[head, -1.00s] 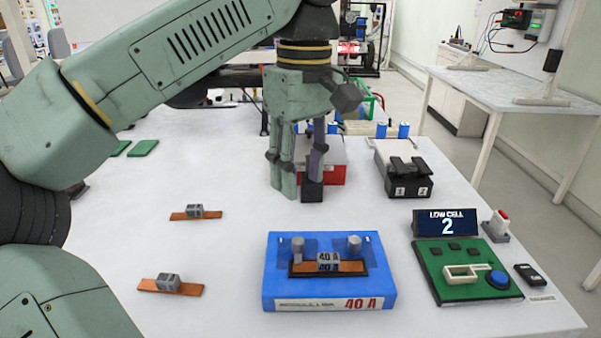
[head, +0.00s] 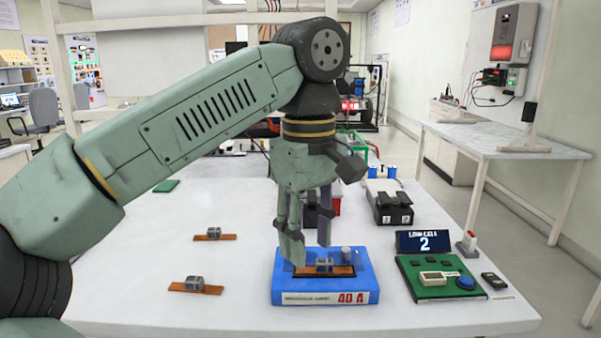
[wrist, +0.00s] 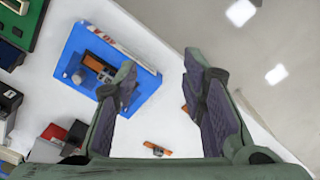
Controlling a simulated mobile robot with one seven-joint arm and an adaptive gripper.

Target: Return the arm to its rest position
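My arm reaches from the left across the table in the head view, bent at a dark elbow joint with the hand hanging down. My gripper (head: 308,250) is open and empty. In the head view its fingers overlap the back of the blue 40 A fuse block (head: 325,290). I cannot tell the exact height of the gripper above the table.
Two copper-coloured strips with grey blocks (head: 214,234) (head: 195,286) lie on the white table at left. A green board (head: 440,278), a display reading "LOW CELL 2" (head: 423,242) and a black-topped box (head: 390,207) stand at right. The table front is clear.

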